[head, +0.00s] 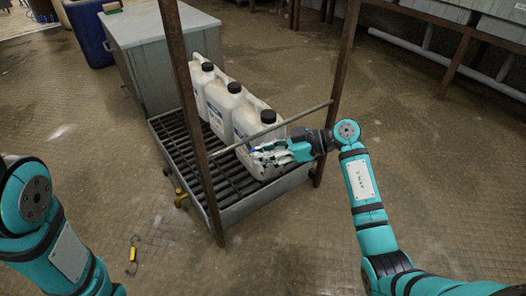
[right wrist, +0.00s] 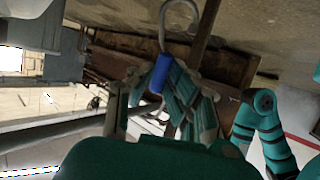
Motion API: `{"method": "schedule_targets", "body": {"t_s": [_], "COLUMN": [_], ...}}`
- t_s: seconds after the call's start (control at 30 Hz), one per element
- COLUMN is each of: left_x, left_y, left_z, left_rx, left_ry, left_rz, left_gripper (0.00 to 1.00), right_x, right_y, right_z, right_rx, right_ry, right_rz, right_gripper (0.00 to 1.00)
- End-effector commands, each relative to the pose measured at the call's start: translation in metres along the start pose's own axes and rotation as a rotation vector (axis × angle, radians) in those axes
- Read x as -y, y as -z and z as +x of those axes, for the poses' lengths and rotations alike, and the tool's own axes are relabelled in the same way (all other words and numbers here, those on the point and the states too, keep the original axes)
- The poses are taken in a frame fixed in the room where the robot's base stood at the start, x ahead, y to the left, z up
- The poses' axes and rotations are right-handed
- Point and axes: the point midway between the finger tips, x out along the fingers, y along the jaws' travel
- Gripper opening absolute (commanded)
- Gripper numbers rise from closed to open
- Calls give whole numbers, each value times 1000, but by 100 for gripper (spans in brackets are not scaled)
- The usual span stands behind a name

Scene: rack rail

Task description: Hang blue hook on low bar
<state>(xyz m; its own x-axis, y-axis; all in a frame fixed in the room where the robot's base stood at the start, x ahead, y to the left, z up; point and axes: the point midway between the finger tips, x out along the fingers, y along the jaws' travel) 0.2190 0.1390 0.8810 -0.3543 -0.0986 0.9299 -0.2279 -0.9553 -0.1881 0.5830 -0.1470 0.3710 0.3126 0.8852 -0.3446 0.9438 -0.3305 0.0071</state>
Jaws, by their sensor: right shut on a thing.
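The low bar (head: 272,128) is a thin grey rod that runs between two rusty uprights. My right gripper (head: 262,154) is just below and in front of the bar. It is shut on the blue hook (right wrist: 161,73), which has a blue sleeve and bent grey metal ends. The hook's curved top rises above the fingers in the right wrist view. In the head view the hook (head: 256,148) is tiny and mostly hidden by the fingers. I cannot tell whether it touches the bar. My left gripper is out of view.
Several white jugs (head: 222,110) stand on a grated tray (head: 236,212) behind the bar. A yellow hook (head: 132,254) lies on the floor at the lower left. A grey cabinet (head: 160,60) stands behind the tray. Open floor lies to the right.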

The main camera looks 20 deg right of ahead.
Motion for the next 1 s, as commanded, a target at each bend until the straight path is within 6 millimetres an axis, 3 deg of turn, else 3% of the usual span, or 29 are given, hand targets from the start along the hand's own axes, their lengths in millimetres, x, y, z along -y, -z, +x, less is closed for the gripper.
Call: {"method": "schedule_targets", "body": {"t_s": [0.2,0.23,0.4,0.77,1.0], "left_x": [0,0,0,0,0], "left_y": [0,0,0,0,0], "left_z": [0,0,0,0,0], "left_rx": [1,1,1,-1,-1], "left_ry": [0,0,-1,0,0], "left_rz": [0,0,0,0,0], "left_gripper": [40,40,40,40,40], "right_x": [0,0,0,0,-1], "right_y": [0,0,0,-1,-2], "right_z": [0,0,0,-6,-48], "right_rx": [0,-1,-1,0,5], "right_ry": [0,0,0,-2,-4], "right_rz": [0,-1,-1,-1,-1], "right_gripper": [0,18,41,42,42]}}
